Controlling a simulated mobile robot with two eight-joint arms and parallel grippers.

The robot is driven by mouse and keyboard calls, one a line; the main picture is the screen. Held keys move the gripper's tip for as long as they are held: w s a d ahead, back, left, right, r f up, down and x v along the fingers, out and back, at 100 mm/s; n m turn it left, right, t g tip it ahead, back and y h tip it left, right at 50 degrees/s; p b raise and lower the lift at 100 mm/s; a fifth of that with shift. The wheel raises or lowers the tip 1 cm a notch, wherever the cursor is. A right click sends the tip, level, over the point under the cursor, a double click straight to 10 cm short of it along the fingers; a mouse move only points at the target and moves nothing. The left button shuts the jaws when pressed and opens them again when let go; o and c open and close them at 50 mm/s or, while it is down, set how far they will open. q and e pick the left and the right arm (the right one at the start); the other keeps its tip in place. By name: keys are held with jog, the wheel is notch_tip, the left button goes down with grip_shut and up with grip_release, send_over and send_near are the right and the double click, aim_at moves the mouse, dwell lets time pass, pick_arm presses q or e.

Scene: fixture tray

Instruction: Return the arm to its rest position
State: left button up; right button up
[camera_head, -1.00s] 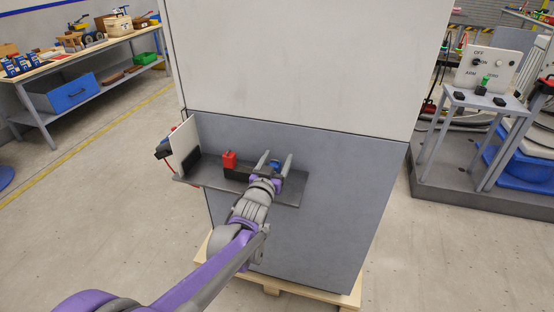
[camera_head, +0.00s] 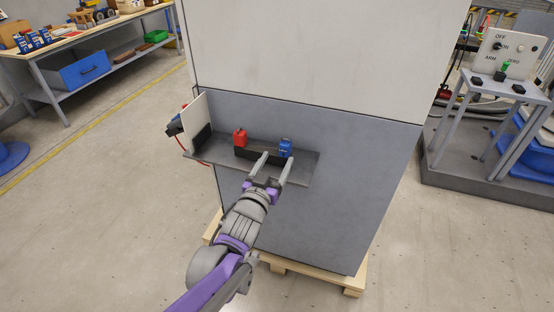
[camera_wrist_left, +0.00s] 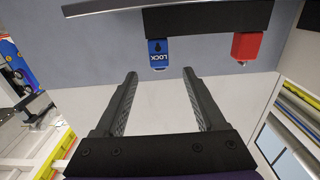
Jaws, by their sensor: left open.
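My left gripper (camera_head: 276,160) reaches in from the bottom of the head view, in front of the small grey shelf (camera_head: 222,164) on the cabinet. Its two fingers are apart with nothing between them; they also show open and empty in the left wrist view (camera_wrist_left: 160,88). A blue block (camera_head: 286,147) marked LOCK stands on the black holder just beyond the fingertips. It shows in the left wrist view (camera_wrist_left: 158,52), apart from the fingers. A red block (camera_head: 240,137) stands to its left. My right gripper is not in view.
The tall grey and white cabinet (camera_head: 330,190) stands on a wooden pallet (camera_head: 352,280). A white upright plate (camera_head: 197,118) rises at the shelf's left end. A workbench (camera_head: 90,40) is at the back left, a switch panel (camera_head: 510,52) at the right. The floor at lower left is clear.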

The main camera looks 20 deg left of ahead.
pick_arm(q)
jog(key=s+f+g+p, duration=0.1)
jog(key=s+f+g, duration=0.2)
jog(key=s, duration=0.6)
jog(key=s+f+g+p, duration=0.2)
jog(key=s+f+g, duration=0.2)
jog(key=s, duration=0.5)
jog(key=s+f+g+p, duration=0.2)
jog(key=s+g, duration=0.3)
jog(key=s, duration=0.4)
jog(key=shift+s+f+g+y, duration=0.3)
jog(key=shift+f, duration=0.6)
jog(key=shift+a, duration=0.1)
